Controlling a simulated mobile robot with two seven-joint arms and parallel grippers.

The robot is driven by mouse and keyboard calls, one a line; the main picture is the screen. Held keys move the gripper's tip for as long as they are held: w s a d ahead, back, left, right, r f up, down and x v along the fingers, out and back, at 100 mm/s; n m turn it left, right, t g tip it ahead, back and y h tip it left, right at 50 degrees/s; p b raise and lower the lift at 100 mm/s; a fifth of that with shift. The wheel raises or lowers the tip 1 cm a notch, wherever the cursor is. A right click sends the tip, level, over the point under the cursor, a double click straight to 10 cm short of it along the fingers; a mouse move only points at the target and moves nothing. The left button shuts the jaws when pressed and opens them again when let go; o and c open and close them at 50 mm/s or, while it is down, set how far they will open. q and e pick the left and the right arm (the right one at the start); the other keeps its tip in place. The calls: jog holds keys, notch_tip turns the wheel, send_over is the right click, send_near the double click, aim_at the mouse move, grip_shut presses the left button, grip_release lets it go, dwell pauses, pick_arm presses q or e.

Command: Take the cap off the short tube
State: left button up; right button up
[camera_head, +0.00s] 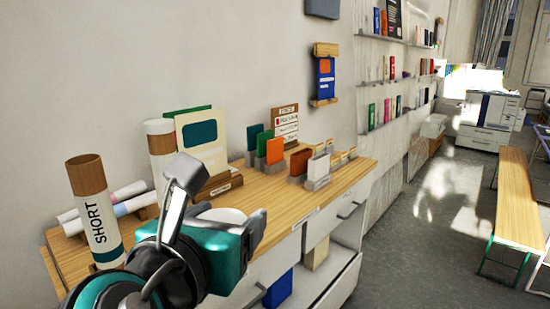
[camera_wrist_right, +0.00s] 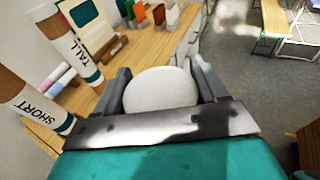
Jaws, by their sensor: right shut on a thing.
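The short tube (camera_head: 100,222) stands upright at the left end of the wooden table top. It is white with a brown band at its upper end, a teal band low down and the word SHORT. No white cap shows on its top. It also shows at the left of the right wrist view (camera_wrist_right: 40,105). My right gripper (camera_head: 230,212) is right of the tube and apart from it, shut on a round white cap (camera_wrist_right: 162,90). The cap sits between the two fingers; in the head view the gripper partly hides it. My left gripper is not in view.
The tall tube (camera_head: 161,146), with a white top, stands just behind the short one. Rolled papers (camera_head: 125,208) lie beside them. A card stand (camera_head: 222,187) and several coloured blocks (camera_head: 275,151) fill the table's back.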

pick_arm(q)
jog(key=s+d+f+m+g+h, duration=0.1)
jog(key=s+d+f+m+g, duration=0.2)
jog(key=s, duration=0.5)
pick_arm(e)
jog(key=w+d+f+n+y, duration=0.1)
jog(key=w+d+f, duration=0.1)
jog(key=d+f, duration=0.7)
jog(key=w+d+f+y, duration=0.1)
jog(key=w+d+f, duration=0.2)
jog(key=d+f, duration=0.55)
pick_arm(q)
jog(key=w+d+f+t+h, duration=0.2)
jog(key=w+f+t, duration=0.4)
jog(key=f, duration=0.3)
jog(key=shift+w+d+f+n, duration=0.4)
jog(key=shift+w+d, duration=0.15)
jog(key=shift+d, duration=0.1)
pick_arm(e)
jog(key=s+d+f+n+y, duration=0.1)
jog(key=s+d, duration=0.3)
jog(key=d, duration=0.3)
jog(key=shift+s+d+f+n+y, duration=0.15)
jog(key=shift+d+f+n+y, duration=0.15)
jog(key=shift+d+n+y, duration=0.1)
